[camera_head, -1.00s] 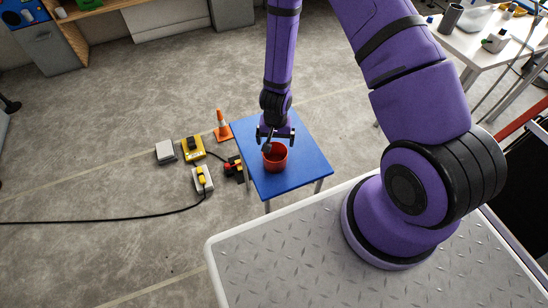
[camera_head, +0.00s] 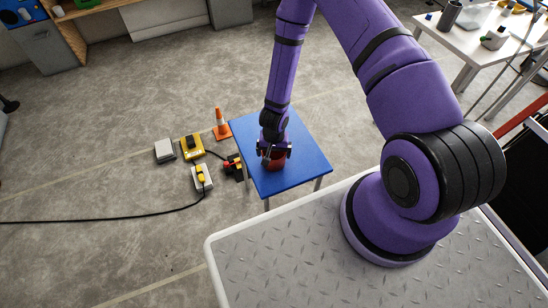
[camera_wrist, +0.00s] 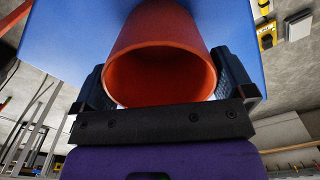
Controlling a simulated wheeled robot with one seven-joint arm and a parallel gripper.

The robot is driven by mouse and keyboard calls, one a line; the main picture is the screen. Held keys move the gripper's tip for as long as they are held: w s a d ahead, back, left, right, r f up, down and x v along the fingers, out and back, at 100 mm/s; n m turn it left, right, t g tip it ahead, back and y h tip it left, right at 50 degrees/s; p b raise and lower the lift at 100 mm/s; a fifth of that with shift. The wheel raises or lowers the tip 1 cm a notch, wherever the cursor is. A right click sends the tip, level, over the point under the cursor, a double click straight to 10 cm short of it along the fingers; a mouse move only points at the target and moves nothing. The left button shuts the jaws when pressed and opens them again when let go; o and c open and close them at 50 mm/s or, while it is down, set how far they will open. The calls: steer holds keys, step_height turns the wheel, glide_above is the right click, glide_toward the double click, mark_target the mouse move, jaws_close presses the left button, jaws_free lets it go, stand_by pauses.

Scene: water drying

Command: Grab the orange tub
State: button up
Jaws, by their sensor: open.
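The orange tub (camera_head: 275,163) stands on the small blue table (camera_head: 305,160). In the wrist view the tub (camera_wrist: 160,30) shows its open round mouth towards the camera, and its inside looks empty. My gripper (camera_wrist: 172,85) is open, with one black finger on each side of the tub. Whether the fingers touch the tub's wall cannot be told. In the head view my gripper (camera_head: 274,153) is down at the tub and hides its upper part.
An orange traffic cone (camera_head: 221,125), a yellow box (camera_head: 191,147), a grey box (camera_head: 165,151) and a white and yellow device (camera_head: 202,177) are on the floor left of the table. A black cable (camera_head: 110,219) runs there. The blue tabletop around the tub is clear.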

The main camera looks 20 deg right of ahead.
steer(key=shift+f, duration=0.85)
steer(key=c, duration=0.6)
steer(key=shift+r, duration=0.15)
